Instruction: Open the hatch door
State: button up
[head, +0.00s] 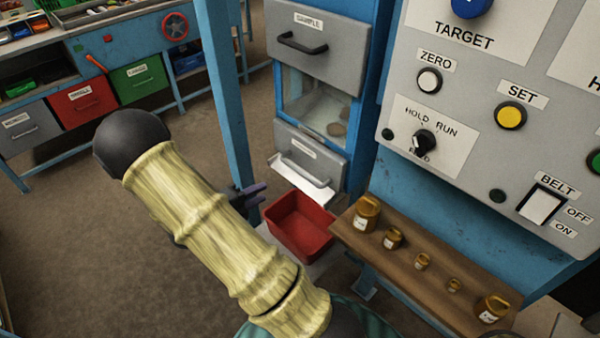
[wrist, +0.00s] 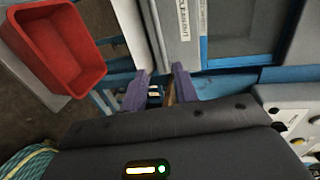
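A blue cabinet (head: 368,110) has an upper grey panel (head: 345,60) with a dark bar handle and a label that seems to read SAMPLE. Below a window (head: 315,103) is a lower labelled grey panel (head: 318,153); its small label is not readable, and I cannot tell which panel is the hatch door. Both look closed. In the wrist view, the lower panel (wrist: 178,45) is just beyond my gripper (wrist: 160,88). Its two purple fingers are apart with nothing held between them. In the head view, my arm hides most of the gripper (head: 251,194), left of the lower panel.
A red bin (head: 300,222) stands below the cabinet's pale chute (head: 302,179). A wooden shelf (head: 375,246) with several brass weights is to the right, under a control panel (head: 480,165). A blue post (head: 224,100) stands left of the cabinet. Brown floor is open at left.

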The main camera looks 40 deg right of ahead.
aim_at(299, 173)
jog(key=p+x, duration=0.1)
jog(key=x, duration=1.4)
jog(key=shift+s+d+p, duration=0.15)
jog(key=shift+d+p, duration=0.1)
jog(key=shift+p, duration=0.1)
jog(key=shift+d+f, duration=0.15)
jog(key=shift+d, duration=0.35)
grip_shut()
